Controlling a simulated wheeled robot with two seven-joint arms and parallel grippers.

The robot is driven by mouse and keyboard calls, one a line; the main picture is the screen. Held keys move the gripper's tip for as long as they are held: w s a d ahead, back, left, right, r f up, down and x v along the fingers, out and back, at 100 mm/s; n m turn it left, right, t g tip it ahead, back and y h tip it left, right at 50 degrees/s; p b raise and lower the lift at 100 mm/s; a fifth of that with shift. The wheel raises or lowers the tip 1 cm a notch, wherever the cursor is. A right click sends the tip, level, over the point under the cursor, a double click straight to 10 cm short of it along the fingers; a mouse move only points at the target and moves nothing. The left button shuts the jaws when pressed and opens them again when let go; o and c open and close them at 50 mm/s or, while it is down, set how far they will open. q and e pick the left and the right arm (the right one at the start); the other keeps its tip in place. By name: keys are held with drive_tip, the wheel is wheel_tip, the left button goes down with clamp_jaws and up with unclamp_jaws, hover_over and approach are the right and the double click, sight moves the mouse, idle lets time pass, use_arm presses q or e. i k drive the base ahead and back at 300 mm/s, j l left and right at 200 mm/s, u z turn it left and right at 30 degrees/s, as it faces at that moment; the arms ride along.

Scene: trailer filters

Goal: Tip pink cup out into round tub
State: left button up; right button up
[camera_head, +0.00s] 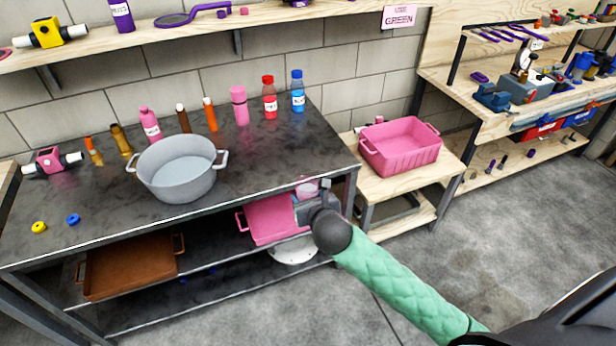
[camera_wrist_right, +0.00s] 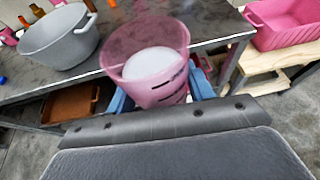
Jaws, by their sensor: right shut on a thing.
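The pink cup (camera_wrist_right: 145,62) is see-through, stands about upright and has a whitish content inside. My right gripper (camera_wrist_right: 155,98) is shut on it, with blue fingers on either side. In the head view the cup (camera_head: 307,189) shows small, in front of the dark table's right front corner, partly hidden by my right gripper (camera_head: 312,196). The round tub (camera_head: 177,170) is grey with two handles and stands on the dark table, left of the cup and apart from it. It also shows in the right wrist view (camera_wrist_right: 58,40). My left gripper is not in view.
Behind the tub stand several bottles and cylinders, including a pink tumbler (camera_head: 239,105), a red bottle (camera_head: 269,98) and a blue bottle (camera_head: 297,92). A pink crate (camera_head: 402,155) sits on the wooden stand at right. The tabletop (camera_head: 270,150) right of the tub is clear.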

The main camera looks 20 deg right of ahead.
sight(178, 169)
drive_tip(key=i+j, duration=0.2)
drive_tip(key=j, duration=0.15)
drive_tip(key=i+j, duration=0.45)
drive_tip(key=j, duration=0.25)
